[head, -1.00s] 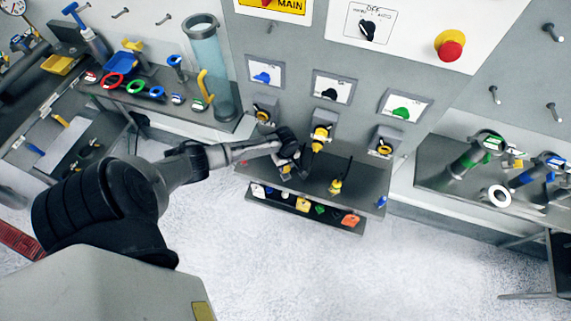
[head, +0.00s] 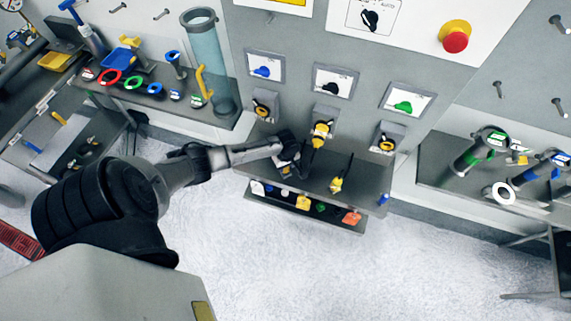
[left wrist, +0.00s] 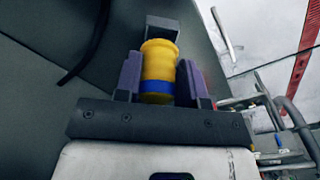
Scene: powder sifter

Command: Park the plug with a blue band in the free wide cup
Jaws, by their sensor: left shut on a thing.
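My left gripper (head: 289,166) is low over the grey shelf under the wall panel in the head view. In the left wrist view its two purple-grey fingers (left wrist: 161,85) are shut on a yellow plug with a blue band (left wrist: 157,62). The band is at the end nearer the palm. A grey block (left wrist: 163,27) shows just past the plug's far end; I cannot tell whether they touch. The gripper mostly hides the plug in the head view. I cannot clearly make out a free wide cup on the shelf (head: 310,186). My right gripper is not in view.
A yellow plug (head: 322,130) sits at the middle panel socket, and another yellow piece (head: 336,184) with a black cable stands on the shelf. The left socket (head: 264,105) and right socket (head: 387,140) flank the middle one. Several coloured pieces lie on the lower ledge (head: 330,217).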

